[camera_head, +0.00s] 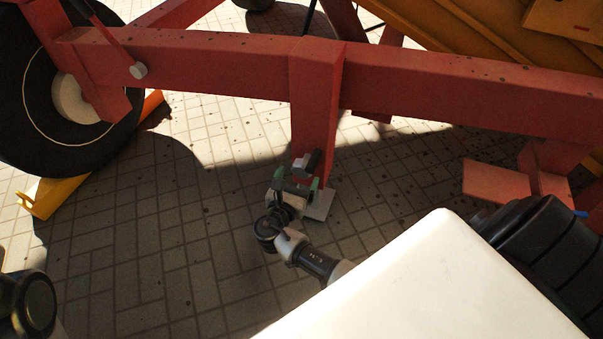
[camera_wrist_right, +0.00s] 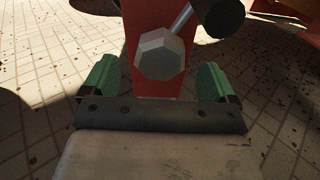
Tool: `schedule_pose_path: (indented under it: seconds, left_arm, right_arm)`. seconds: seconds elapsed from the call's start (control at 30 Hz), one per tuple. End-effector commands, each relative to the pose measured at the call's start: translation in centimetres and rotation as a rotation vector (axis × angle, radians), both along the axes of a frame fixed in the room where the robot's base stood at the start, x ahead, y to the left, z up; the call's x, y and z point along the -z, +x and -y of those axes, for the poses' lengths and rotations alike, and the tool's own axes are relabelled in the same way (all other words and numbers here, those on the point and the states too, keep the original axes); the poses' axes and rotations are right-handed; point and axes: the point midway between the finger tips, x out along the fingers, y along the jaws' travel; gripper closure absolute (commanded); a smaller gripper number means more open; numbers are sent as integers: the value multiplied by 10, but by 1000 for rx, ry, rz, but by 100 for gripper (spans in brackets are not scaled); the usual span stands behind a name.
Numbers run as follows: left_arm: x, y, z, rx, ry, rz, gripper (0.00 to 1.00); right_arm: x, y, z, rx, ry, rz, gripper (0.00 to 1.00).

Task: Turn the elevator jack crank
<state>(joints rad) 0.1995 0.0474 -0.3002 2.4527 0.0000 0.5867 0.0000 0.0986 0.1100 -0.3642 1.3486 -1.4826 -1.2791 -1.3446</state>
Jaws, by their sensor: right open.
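The jack is a red upright post (camera_head: 314,115) under the red beam, with a pale foot plate (camera_head: 321,206) on the paving. Its crank shows in the right wrist view as a grey many-sided hub (camera_wrist_right: 160,54) with a thin rod rising right to a dark handle (camera_wrist_right: 221,16). In the head view the crank (camera_head: 309,161) is small and partly hidden by my gripper. My right gripper (camera_head: 296,188) is in front of the post. Its green fingers (camera_wrist_right: 156,84) are open, spread to either side of the hub and empty. Contact cannot be told. My left gripper is not in view.
The red beam (camera_head: 430,85) crosses above the jack. A large black wheel (camera_head: 35,135) with a yellow chock (camera_head: 62,196) stands at left. Yellow machine panels (camera_head: 460,35) are at upper right. The paved floor (camera_head: 140,265) left of the jack is clear.

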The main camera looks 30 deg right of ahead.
Motion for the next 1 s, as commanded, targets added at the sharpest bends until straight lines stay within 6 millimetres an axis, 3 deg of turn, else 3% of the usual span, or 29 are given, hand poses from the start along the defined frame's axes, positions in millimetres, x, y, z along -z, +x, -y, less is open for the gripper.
schedule_pose_path:
  seconds: [0.23,0.6,1.0]
  left_arm:
    - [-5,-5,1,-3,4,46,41]
    - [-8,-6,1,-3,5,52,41]
    - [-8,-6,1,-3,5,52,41]
  right_arm:
    - [2,19,26,0,0,1,12]
    - [0,23,31,-1,1,-1,12]
    - [0,22,31,-1,1,-1,71]
